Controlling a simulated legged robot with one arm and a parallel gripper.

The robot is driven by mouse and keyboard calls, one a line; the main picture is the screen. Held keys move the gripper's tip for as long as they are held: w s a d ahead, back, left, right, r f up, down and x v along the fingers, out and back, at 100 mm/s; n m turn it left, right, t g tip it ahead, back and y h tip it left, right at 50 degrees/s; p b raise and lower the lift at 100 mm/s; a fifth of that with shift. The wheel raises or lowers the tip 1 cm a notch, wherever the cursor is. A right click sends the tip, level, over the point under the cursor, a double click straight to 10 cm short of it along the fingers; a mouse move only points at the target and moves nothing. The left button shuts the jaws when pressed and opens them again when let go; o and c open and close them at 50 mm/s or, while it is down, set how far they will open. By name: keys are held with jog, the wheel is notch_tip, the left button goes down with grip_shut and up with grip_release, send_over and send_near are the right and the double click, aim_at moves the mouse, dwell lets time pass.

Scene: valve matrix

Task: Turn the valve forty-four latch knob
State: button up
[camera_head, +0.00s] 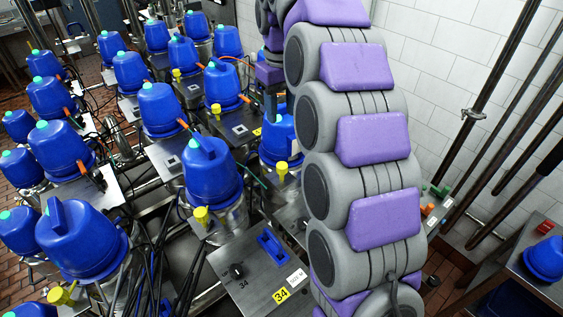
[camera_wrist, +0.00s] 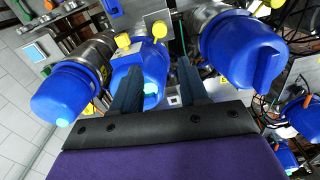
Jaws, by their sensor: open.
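In the wrist view, my gripper (camera_wrist: 158,64) is open, with its two dark fingers on either side of a blue-capped valve (camera_wrist: 126,78) with a cyan tip. I cannot tell whether they touch it. Two yellow knobs (camera_wrist: 159,29) stand by this valve, beyond the fingertips. I cannot read number forty-four, nor tell for sure which knob is its latch knob. In the head view, a blue valve (camera_head: 279,142) with a yellow knob (camera_head: 282,170) below it is partly hidden by my arm.
Rows of blue-capped valves (camera_head: 212,178) fill the left and middle of the head view, with cables between them. A white tiled wall (camera_head: 440,55) and dark pipes (camera_head: 487,90) stand at right.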

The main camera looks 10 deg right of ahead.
jog(key=b, duration=0.6)
send_over(282, 164)
notch_tip(282, 164, down, 7)
notch_tip(282, 164, down, 10)
jog(key=shift+s+f, duration=0.1)
jog(key=c, duration=0.8)
jog(key=shift+o, duration=0.2)
jog(key=shift+m, duration=0.5)
jog(key=shift+m+b, duration=0.3)
jog(key=shift+m, duration=0.1)
jog(key=o, duration=0.8)
jog(key=shift+c, duration=0.2)
